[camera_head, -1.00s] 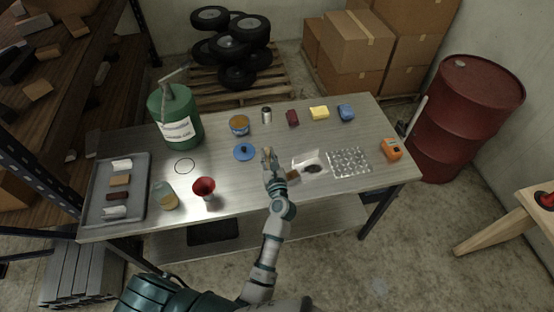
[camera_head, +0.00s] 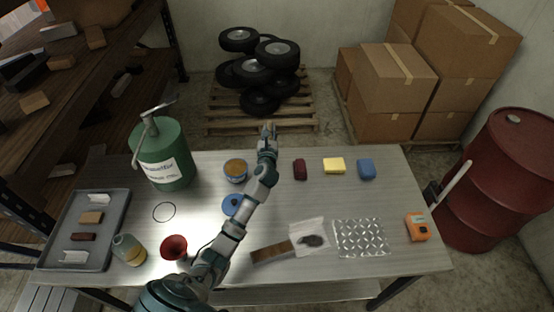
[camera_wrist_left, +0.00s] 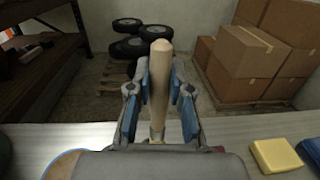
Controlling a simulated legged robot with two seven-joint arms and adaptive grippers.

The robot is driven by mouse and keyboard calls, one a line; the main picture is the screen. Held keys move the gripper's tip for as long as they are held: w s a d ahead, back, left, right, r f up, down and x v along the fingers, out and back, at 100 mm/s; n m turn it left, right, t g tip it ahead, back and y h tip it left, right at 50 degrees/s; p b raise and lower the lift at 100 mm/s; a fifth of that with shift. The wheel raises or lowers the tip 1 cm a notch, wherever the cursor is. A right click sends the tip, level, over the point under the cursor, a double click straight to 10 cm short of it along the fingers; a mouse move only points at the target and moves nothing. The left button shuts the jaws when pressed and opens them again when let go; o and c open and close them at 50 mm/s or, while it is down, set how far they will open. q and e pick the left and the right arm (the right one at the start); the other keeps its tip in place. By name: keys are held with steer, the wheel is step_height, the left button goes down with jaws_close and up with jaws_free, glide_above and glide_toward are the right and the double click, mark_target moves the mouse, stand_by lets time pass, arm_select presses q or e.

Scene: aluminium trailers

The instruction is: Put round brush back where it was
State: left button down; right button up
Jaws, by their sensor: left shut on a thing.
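My left gripper (camera_head: 268,132) is above the back edge of the table (camera_head: 330,203) in the head view. In the left wrist view its blue-padded fingers (camera_wrist_left: 162,85) are on both sides of a pale wooden handle with a rounded end (camera_wrist_left: 160,62), which I take for the round brush. The handle stands roughly upright between the fingers, with a metallic part low down near the palm. Its bristles are hidden. My forearm covers part of the table's middle, and the small metal can seen there earlier is hidden. My right gripper is not in view.
Behind the gripper are tires (camera_head: 262,72) on a pallet. A blue-labelled tin (camera_head: 236,170) and blue lid (camera_head: 231,204) are left of the forearm; a dark red block (camera_head: 300,169), yellow sponge (camera_head: 334,165) and blue block (camera_head: 366,169) are right. A green canister (camera_head: 163,155) stands left.

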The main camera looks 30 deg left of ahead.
arm_select(q)
steer(key=f+b, duration=0.1)
steer(key=f, duration=0.3)
steer(key=f+b, duration=0.1)
steer(key=f, duration=0.4)
steer(key=shift+s+a+f+b, duration=0.1)
steer(key=shift+a+f+b, duration=0.1)
steer(key=shift+b, duration=0.1)
steer(key=shift+d, duration=0.1)
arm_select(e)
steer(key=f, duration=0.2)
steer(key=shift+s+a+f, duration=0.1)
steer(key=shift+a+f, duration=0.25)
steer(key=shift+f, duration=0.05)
arm_select(q)
steer(key=shift+r, duration=0.1)
steer(key=c, duration=1.5)
jaws_free()
steer(key=shift+f, duration=0.2)
steer(key=o, duration=0.4)
steer(key=shift+a, duration=0.2)
steer(key=shift+o, duration=0.2)
